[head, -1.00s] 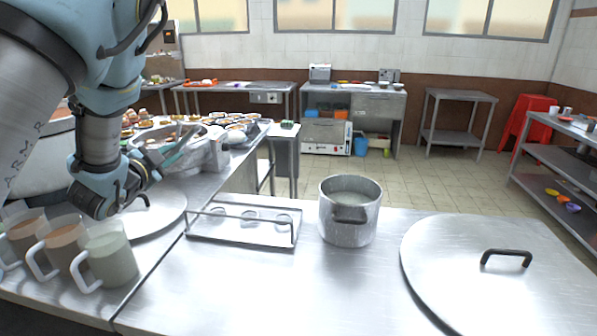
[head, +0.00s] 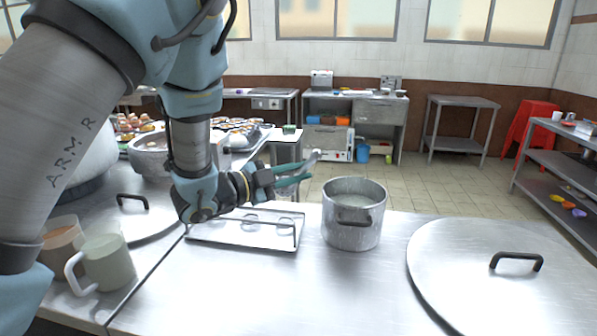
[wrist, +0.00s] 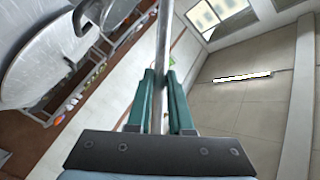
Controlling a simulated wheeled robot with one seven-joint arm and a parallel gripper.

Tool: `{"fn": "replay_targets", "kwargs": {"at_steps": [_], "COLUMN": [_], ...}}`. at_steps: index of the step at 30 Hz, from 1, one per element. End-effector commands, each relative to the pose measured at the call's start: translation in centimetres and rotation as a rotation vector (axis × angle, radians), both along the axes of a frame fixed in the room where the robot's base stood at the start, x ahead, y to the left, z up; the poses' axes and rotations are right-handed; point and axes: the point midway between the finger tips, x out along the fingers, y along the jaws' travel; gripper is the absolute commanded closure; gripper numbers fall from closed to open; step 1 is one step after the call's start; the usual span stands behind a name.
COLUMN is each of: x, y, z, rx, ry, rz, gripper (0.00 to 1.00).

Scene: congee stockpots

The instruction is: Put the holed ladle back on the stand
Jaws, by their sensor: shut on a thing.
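My gripper (head: 303,174) points right above the stand's far right corner, its teal fingers shut on a thin metal handle. In the wrist view the handle of the ladle (wrist: 164,40) runs between the fingers (wrist: 161,85) and out past the top edge. In the head view only a short grey piece of the ladle (head: 314,156) shows at the fingertips; its holed bowl cannot be made out. The stand (head: 222,242) is a low metal tray with a wire rail and several rings, on the steel counter below my gripper. My forearm and gripper hide part of its back.
A steel pot (head: 352,236) of pale congee stands just right of the stand. A large lid (head: 480,270) lies farther right, another lid (head: 150,222) to the left. Filled mugs (head: 105,262) stand at the front left. The counter front is clear.

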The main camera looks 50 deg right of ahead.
Motion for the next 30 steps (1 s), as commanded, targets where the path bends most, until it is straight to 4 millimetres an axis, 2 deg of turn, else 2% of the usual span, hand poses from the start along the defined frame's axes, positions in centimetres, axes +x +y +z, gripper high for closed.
{"fn": "replay_targets", "kwargs": {"at_steps": [21,30], "x": [0.1,0.1], "y": [0.0,0.0], "z": [-8.3,-9.3], "rx": [-0.002,-0.001], "ry": [-0.001,-0.001], "rz": [0.003,0.002], "gripper": [1.00,1.00]}}
